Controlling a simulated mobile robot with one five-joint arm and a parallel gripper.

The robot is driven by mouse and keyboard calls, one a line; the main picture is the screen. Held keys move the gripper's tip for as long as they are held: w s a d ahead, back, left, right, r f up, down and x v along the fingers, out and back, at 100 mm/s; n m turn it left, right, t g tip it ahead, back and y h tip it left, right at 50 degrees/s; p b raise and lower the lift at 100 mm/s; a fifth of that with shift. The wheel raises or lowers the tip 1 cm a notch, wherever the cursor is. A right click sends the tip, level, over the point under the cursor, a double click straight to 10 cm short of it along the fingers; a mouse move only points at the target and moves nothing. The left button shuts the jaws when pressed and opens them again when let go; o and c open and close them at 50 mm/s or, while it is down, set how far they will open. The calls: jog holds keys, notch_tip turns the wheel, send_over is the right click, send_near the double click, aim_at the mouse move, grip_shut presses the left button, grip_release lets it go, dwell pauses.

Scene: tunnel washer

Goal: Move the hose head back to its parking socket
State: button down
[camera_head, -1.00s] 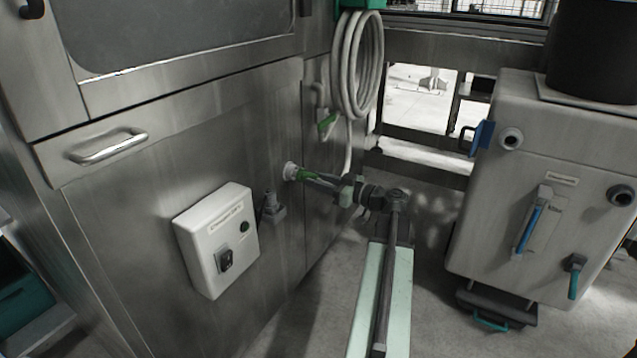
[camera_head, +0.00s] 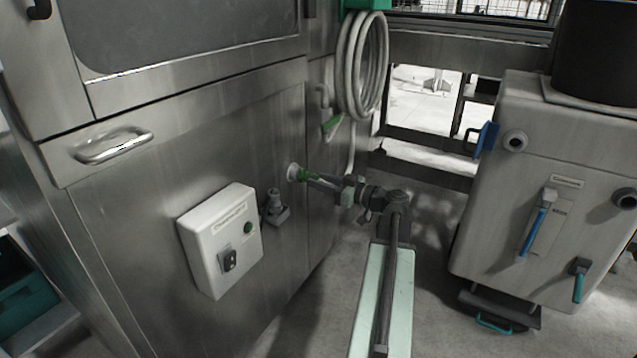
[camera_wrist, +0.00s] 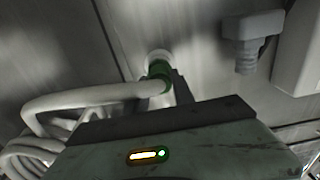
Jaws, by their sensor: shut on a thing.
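My gripper (camera_head: 308,178) reaches left to the steel machine wall. In the wrist view my gripper (camera_wrist: 172,88) is shut on the green collar of the hose head (camera_wrist: 157,76). The hose head (camera_head: 301,173) shows small and green in the head view, beside a round white disc (camera_head: 292,171) at the wall. The white hose (camera_wrist: 95,97) bends off to the left in the wrist view. A grey fitting (camera_head: 275,206) on the wall, lower left of the hose head, also shows in the wrist view (camera_wrist: 250,32). I cannot tell which fitting is the parking socket.
A white control box (camera_head: 220,240) sits left of the grey fitting. The coiled hose (camera_head: 360,65) hangs above, near a green lever (camera_head: 331,124). A grey cabinet (camera_head: 540,180) stands right. Bare floor (camera_head: 430,235) lies between.

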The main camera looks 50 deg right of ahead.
jog(key=c, duration=1)
grip_release()
jog(key=v, duration=0.7)
jog(key=shift+s, duration=0.4)
jog(key=shift+d, duration=0.1)
